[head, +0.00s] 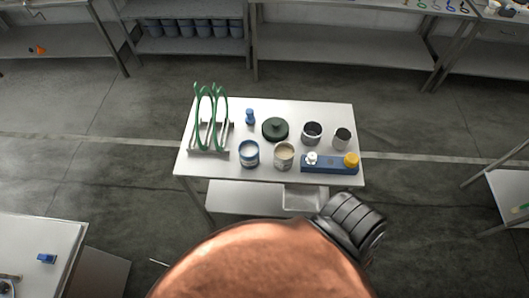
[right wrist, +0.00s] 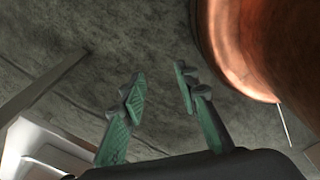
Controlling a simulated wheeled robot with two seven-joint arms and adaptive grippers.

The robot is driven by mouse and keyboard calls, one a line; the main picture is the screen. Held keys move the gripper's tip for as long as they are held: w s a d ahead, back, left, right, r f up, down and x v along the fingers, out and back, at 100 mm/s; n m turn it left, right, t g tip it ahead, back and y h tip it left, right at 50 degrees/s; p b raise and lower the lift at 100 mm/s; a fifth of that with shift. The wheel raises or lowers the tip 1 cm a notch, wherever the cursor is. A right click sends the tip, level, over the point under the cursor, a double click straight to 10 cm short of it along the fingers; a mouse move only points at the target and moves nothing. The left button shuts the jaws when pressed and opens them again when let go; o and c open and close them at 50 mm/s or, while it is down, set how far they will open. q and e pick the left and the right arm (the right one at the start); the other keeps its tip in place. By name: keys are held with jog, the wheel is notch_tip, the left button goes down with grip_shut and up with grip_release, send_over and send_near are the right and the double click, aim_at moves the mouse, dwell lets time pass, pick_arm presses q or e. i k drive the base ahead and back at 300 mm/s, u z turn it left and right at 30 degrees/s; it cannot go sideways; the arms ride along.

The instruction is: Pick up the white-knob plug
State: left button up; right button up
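The white-knob plug (head: 312,158) sits upright at the left end of a blue block (head: 331,164) on the white table, near its front right corner in the head view. A yellow knob (head: 351,159) stands at the block's other end. My right gripper (right wrist: 160,84) shows in the right wrist view, its two green-padded fingers apart with nothing between them. Dark floor lies behind the fingers, and the plug is not in that view. My left gripper is in neither view.
The table also holds a green ring rack (head: 210,125), a blue-banded can (head: 249,153), a cream-filled can (head: 284,155), a dark green lid (head: 275,129), a small blue item (head: 250,116) and two dark-topped pots (head: 312,132).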

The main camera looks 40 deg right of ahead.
aim_at(311, 159)
jog(key=u, duration=1.65)
jog(key=k, duration=2.35)
jog(key=z, duration=1)
jog(key=i, duration=0.5)
